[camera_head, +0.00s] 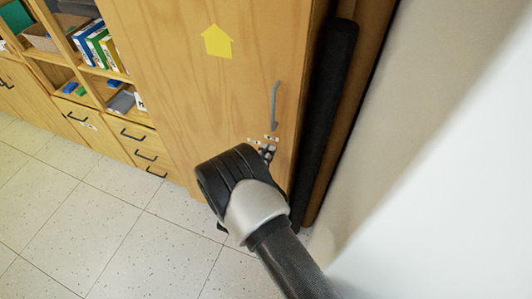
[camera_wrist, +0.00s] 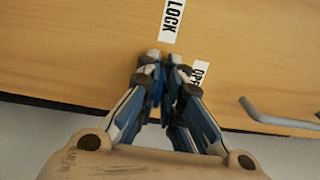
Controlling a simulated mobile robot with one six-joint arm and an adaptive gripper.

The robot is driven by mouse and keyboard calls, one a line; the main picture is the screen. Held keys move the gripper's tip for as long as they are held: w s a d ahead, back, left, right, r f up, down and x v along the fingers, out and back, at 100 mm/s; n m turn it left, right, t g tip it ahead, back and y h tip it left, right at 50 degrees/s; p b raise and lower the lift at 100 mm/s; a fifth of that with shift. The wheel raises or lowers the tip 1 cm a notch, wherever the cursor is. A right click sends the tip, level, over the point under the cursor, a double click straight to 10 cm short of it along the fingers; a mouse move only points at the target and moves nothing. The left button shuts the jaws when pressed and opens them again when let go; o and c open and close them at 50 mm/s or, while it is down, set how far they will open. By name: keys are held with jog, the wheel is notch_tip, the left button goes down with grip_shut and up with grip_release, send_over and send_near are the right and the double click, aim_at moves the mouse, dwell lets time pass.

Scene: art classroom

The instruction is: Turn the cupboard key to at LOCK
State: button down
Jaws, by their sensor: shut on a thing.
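The wooden cupboard door (camera_head: 180,80) stands upright with a grey handle (camera_head: 274,105) near its right edge. My gripper (camera_head: 266,152) is at the door below the handle, its fingertips also seen in the wrist view (camera_wrist: 163,62). The fingers are closed together on the key, which is mostly hidden between them; a bluish piece (camera_wrist: 157,88) shows there. In the wrist view a LOCK label (camera_wrist: 173,18) lies just beyond the fingertips and a partly covered OPEN label (camera_wrist: 200,73) lies to their right. The key's exact angle cannot be told.
Right of the cupboard stand a dark roll (camera_head: 325,110) and a brown panel, close to a pale wall (camera_head: 440,200). Shelves with books (camera_head: 100,45) and drawers (camera_head: 145,145) are at left. The tiled floor (camera_head: 90,210) is clear.

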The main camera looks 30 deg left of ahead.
dwell(0.4)
jog(key=c, duration=1.8)
grip_release()
jog(key=s+d, duration=0.1)
jog(key=s, duration=1.1)
jog(key=shift+d, duration=0.2)
